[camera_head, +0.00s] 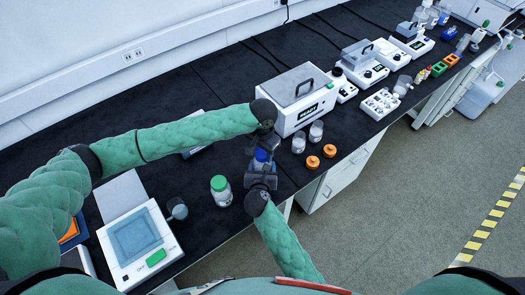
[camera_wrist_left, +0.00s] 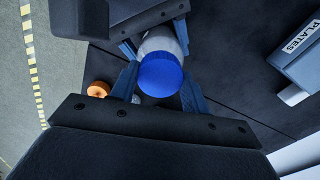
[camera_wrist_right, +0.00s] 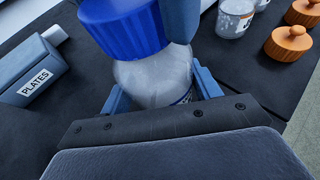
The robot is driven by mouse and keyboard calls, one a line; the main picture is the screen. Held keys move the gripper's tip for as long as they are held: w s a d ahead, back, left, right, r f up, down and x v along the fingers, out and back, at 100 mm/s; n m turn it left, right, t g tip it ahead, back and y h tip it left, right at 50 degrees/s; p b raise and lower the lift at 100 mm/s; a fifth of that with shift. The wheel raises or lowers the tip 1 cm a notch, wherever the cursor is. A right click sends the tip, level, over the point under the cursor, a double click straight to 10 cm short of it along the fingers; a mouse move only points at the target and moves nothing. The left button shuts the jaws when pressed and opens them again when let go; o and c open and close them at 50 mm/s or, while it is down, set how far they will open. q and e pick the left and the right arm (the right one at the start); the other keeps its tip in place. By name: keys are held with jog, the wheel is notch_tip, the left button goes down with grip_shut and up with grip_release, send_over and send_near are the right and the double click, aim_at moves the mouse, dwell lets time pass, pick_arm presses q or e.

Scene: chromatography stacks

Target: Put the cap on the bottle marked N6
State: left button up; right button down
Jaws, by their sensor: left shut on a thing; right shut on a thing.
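A clear bottle (camera_wrist_right: 155,82) is held upright in my right gripper (camera_head: 260,178), whose fingers close on its sides in the right wrist view (camera_wrist_right: 160,92). Its label is mostly hidden, so I cannot read the mark. A ribbed blue cap (camera_wrist_right: 125,28) sits over the bottle's mouth, seemingly touching its neck; how far down it is threaded I cannot tell. My left gripper (camera_wrist_left: 160,90) is shut on the blue cap, which shows as a round blue top in the left wrist view (camera_wrist_left: 161,75). In the head view the cap (camera_head: 262,155) is between both grippers.
A green-capped bottle (camera_head: 221,192) stands left of the grippers, near a balance (camera_head: 133,240). Two open jars (camera_head: 298,144) and two orange caps (camera_head: 313,162) lie to the right. A white instrument (camera_head: 300,97) stands behind. The bench's front edge is close by.

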pick_arm(q)
jog(key=m, duration=1.9)
jog(key=o, duration=1.2)
jog(key=shift+c, duration=0.2)
notch_tip(320, 180, up, 12)
